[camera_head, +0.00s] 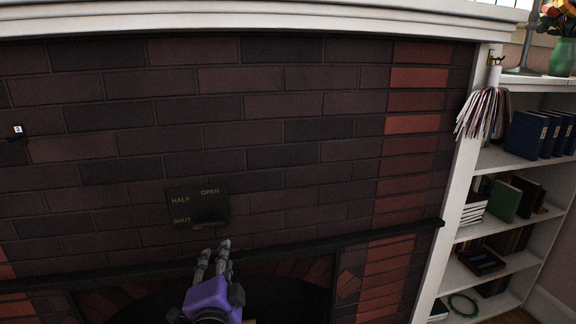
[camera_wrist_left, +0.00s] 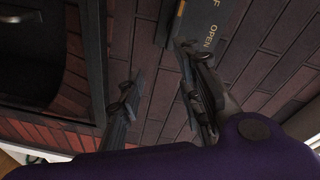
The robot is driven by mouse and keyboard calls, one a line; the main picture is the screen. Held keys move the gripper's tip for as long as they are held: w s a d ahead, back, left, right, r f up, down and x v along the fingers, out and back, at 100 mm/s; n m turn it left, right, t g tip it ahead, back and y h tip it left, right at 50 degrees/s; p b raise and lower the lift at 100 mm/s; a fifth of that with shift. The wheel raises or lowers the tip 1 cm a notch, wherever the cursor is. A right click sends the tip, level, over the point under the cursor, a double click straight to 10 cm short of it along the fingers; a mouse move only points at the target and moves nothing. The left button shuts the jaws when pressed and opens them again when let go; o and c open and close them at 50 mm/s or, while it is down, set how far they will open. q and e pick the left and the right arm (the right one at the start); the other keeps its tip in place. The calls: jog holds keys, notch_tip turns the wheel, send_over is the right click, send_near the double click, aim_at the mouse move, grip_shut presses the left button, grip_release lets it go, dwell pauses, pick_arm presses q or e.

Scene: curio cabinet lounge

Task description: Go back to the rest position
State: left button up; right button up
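My left gripper (camera_head: 214,249) is at the bottom centre of the head view, purple with grey fingers. It points up at the brick fireplace front. In the left wrist view its two fingers (camera_wrist_left: 158,78) stand apart with nothing between them. A dark plate (camera_head: 183,208) lettered HALF, OPEN and SHUT is on the bricks just above the fingertips. Part of this plate (camera_wrist_left: 212,18) also shows at the top of the left wrist view, beyond the right finger. I cannot tell whether the fingers touch it. My right gripper is not in view.
A dark ledge (camera_head: 408,230) crosses the brick front above the dark firebox opening (camera_head: 290,292). A white mantel (camera_head: 250,18) runs along the top. A white bookcase (camera_head: 528,213) with books stands at the right; a duster (camera_head: 484,115) hangs at its edge.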

pick_arm(q)
jog(key=s+d+f+n+g+h+p, duration=0.15)
jog(key=s+f+n, duration=0.25)
jog(key=s+f, duration=0.55)
jog(key=s+a+f+n+g+p, duration=0.1)
jog(key=s+f+n+g, duration=0.1)
jog(key=s+f, duration=0.4)
jog(key=s+a+f+n+g+h+p, duration=0.1)
jog(key=s+f, duration=0.5)
jog(key=s, duration=1.1)
jog(key=s+a+f+n+g+p, duration=0.1)
jog(key=s+f+n+g, duration=0.3)
jog(key=s, duration=0.7)
notch_tip(320, 180, down, 2)
jog(key=shift+s+a+f+p, duration=0.2)
jog(key=shift+a+f+p, duration=0.05)
jog(key=shift+p, duration=0.6)
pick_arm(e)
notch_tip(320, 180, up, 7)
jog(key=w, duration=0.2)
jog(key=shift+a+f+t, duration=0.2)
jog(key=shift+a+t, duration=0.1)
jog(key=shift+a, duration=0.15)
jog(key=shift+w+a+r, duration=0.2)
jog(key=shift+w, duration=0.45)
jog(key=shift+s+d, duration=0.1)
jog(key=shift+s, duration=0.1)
